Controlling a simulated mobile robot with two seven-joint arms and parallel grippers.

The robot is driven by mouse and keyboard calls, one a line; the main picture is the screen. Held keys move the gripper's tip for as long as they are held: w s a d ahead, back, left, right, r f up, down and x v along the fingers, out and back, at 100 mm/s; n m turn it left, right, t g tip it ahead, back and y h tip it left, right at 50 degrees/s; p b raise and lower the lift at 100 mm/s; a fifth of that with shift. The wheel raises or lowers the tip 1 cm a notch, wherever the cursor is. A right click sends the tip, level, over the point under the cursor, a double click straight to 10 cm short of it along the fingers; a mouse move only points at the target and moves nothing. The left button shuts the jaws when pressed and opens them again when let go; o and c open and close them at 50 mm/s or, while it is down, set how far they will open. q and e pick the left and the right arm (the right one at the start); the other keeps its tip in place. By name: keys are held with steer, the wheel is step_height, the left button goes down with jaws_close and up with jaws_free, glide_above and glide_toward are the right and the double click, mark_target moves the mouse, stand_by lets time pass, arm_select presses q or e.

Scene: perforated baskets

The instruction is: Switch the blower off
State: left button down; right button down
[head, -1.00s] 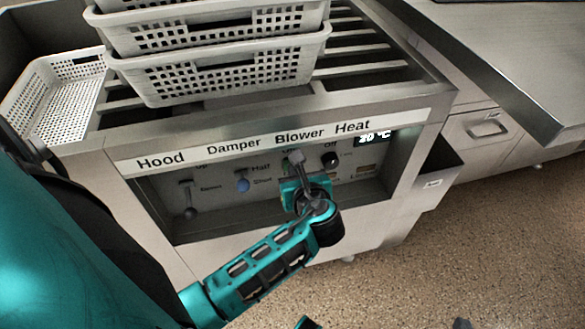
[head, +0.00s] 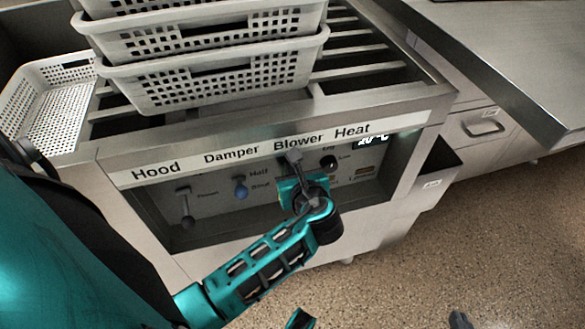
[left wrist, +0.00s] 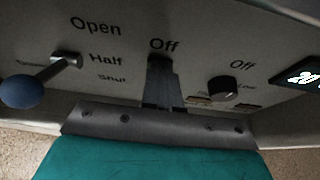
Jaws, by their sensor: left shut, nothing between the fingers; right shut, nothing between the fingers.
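My left gripper (head: 293,157) is shut and reaches up against the control panel (head: 215,195), just under the "Blower" label (head: 299,142). At the bottom edge of the head view a small dark tip (head: 460,320) looks like my right gripper, shut and well away from the panel.
The damper lever with a blue ball (head: 241,187) and the hood lever (head: 187,207) are left of my left gripper. The black heat knob (head: 328,162) is close on its right. Stacked white baskets (head: 215,85) stand above on the slatted top. Floor at right is clear.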

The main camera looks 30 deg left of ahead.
arm_select(q)
steer(key=r+p, duration=0.2)
steer(key=shift+w+a+p, duration=0.1)
steer(key=shift+a+p, duration=0.1)
steer(key=shift+p, duration=0.15)
arm_select(e)
step_height(320, 180, up, 4)
steer(key=shift+f, duration=0.1)
arm_select(q)
steer(key=shift+f, duration=0.1)
stand_by(0.4)
